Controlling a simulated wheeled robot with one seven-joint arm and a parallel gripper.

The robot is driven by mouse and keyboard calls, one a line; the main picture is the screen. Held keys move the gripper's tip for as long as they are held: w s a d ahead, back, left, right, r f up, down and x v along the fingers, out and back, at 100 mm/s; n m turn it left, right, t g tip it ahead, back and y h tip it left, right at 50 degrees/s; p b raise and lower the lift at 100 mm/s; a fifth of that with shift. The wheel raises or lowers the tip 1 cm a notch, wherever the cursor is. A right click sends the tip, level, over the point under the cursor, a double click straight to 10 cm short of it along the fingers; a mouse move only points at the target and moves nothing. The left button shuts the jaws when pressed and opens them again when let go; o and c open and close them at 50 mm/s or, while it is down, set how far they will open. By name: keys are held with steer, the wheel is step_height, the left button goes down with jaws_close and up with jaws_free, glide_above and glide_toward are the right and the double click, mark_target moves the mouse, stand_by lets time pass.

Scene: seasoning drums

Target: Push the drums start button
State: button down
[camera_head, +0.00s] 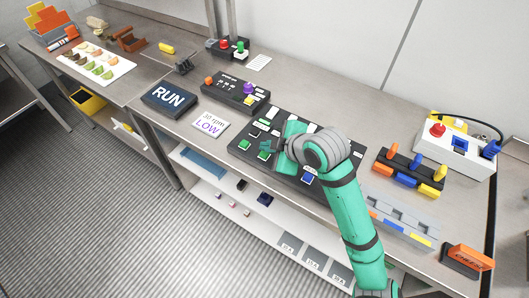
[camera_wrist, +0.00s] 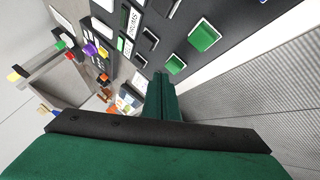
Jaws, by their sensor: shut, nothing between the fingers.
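A black control panel (camera_head: 236,146) lies on the bench in the head view. It carries green buttons, one at its left front (camera_head: 245,144) and one nearer my gripper (camera_head: 262,155), and a blue button (camera_head: 307,178). In the wrist view a large raised green button (camera_wrist: 204,37) stands to the right of my fingertips, and a white "DRUMS" label (camera_wrist: 132,22) is to its left. Which button the label belongs to is unclear. My gripper (camera_wrist: 157,76) is shut and empty. In the head view my gripper (camera_head: 266,147) is over the panel; contact cannot be told.
A "RUN" sign (camera_head: 168,98) and a "30 rpm LOW" card (camera_head: 210,124) lie left of the panel. A smaller black box (camera_head: 235,92) with knobs stands behind. A rack of coloured levers (camera_head: 409,171) and a white box with a red button (camera_head: 455,150) are at right.

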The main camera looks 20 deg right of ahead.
mark_target(267, 156)
steer(key=shift+f, duration=0.2)
stand_by(0.5)
steer(key=shift+f, duration=0.25)
steer(key=shift+f, duration=0.45)
stand_by(0.7)
steer(key=shift+r, duration=0.9)
steer(key=shift+r, duration=2.5)
